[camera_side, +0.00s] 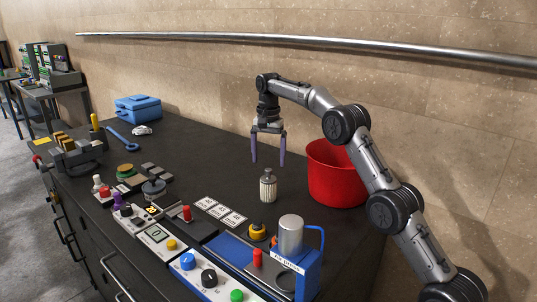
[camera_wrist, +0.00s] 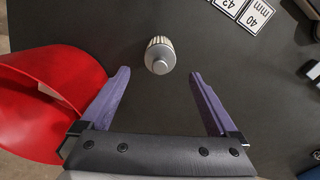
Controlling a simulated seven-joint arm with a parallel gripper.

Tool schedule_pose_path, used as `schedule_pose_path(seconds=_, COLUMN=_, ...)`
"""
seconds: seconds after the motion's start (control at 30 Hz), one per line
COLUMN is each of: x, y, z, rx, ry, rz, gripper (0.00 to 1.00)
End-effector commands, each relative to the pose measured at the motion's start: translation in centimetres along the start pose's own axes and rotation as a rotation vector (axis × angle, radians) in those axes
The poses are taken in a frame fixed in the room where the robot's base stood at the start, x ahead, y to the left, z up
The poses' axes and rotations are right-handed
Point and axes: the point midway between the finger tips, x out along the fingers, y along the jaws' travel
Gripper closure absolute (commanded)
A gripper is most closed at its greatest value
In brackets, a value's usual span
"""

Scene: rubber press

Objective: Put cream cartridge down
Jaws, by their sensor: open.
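The cream cartridge (camera_side: 268,186) stands upright on the dark bench top, a small ribbed cream cylinder with a grey metal top. In the wrist view the cartridge (camera_wrist: 160,55) shows from above, beyond the fingertips and roughly centred between them. My gripper (camera_side: 268,164) hangs above the cartridge with its purple fingers pointing down. In the wrist view my gripper (camera_wrist: 166,72) has its fingers wide apart, with nothing between them. The fingers do not touch the cartridge.
A red bucket (camera_side: 335,178) stands close to the right of the cartridge. White number cards (camera_side: 220,212) lie in front of it. A blue air press (camera_side: 292,250) and control panels line the front edge. A blue toolbox (camera_side: 138,108) is at the back left.

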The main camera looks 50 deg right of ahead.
Motion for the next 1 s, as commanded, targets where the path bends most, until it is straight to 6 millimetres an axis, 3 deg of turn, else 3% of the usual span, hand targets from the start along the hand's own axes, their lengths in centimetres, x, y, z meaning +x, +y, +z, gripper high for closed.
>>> schedule_pose_path(seconds=0.33, x=-1.5, y=0.1, z=0.4, rx=-0.012, ry=0.004, rz=-0.004, gripper=0.05)
schedule_pose_path(seconds=0.47, x=-3.9, y=0.6, z=2.2, rx=-0.077, ry=0.025, rz=-0.028, gripper=0.05)
schedule_pose_path(seconds=0.7, x=-9.7, y=4.2, z=9.0, rx=-0.305, ry=0.092, rz=-0.094, gripper=0.05)
schedule_pose_path(seconds=0.83, x=-11.7, y=7.1, z=13.0, rx=-0.433, ry=0.135, rz=-0.13, gripper=0.05)
schedule_pose_path(seconds=1.0, x=-12.8, y=11.7, z=18.1, rx=-0.599, ry=0.194, rz=-0.172, gripper=0.05)
